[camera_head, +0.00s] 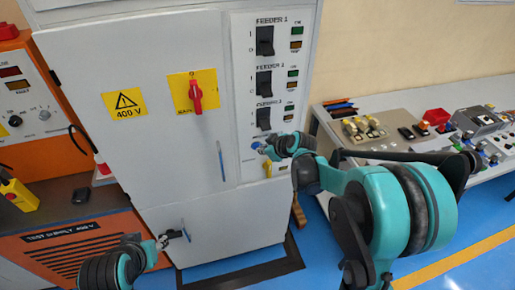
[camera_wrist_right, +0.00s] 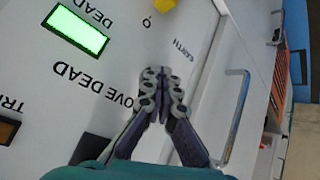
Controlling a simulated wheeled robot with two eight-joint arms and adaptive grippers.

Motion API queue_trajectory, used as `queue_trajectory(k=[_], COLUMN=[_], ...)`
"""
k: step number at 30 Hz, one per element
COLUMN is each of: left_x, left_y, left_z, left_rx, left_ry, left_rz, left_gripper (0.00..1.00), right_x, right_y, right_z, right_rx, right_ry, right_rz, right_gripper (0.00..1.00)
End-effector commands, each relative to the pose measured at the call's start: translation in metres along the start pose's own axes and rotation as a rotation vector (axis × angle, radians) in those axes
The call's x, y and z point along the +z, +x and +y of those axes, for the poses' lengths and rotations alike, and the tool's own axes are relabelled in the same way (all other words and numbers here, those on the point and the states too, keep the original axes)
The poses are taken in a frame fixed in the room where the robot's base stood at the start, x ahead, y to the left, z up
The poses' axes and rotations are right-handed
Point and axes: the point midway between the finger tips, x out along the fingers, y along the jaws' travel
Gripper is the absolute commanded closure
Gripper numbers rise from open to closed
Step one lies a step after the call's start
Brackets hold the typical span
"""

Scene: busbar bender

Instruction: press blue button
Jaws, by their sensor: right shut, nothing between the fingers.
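The grey cabinet's control panel (camera_head: 245,85) faces me in the head view. A small blue spot (camera_head: 255,145), which looks like the blue button, shows low on the panel, beside the tips of my right gripper (camera_head: 265,149). Whether they touch is unclear. In the wrist view my right gripper (camera_wrist_right: 155,73) is shut and empty, its tips over the white panel near the "PROVE DEAD" and "EARTH" lettering; the button is not distinguishable there. My left gripper (camera_head: 182,235) is in front of the cabinet's lower door, too small to read its jaws.
A red rotary switch (camera_head: 195,95) and black feeder switches (camera_head: 264,41) are above. A yellow part (camera_head: 267,168) is just below the right gripper. A lit green indicator (camera_wrist_right: 75,30) shows in the wrist view. A bench with parts (camera_head: 400,130) stands at right.

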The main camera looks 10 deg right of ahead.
Motion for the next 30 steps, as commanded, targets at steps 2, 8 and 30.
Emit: queue_trajectory(k=[2,8,30], left_x=[0.0000,0.0000,0.0010], left_y=[0.0000,0.0000,0.0013], left_z=[0.0000,0.0000,0.0000], left_rx=[0.000,0.000,0.000], left_ry=[0.000,0.000,0.000], left_rz=[0.000,0.000,0.000], left_gripper=[0.60,0.60,0.60], right_x=[-0.0003,-0.0002,-0.0058], right_y=[0.0001,0.0001,0.0069], right_z=[0.0001,0.0001,0.0055], right_rx=[0.000,0.000,0.002], right_ry=[0.000,0.000,0.000], right_rz=[0.001,0.001,0.002], right_gripper=[1.00,1.00,1.00])
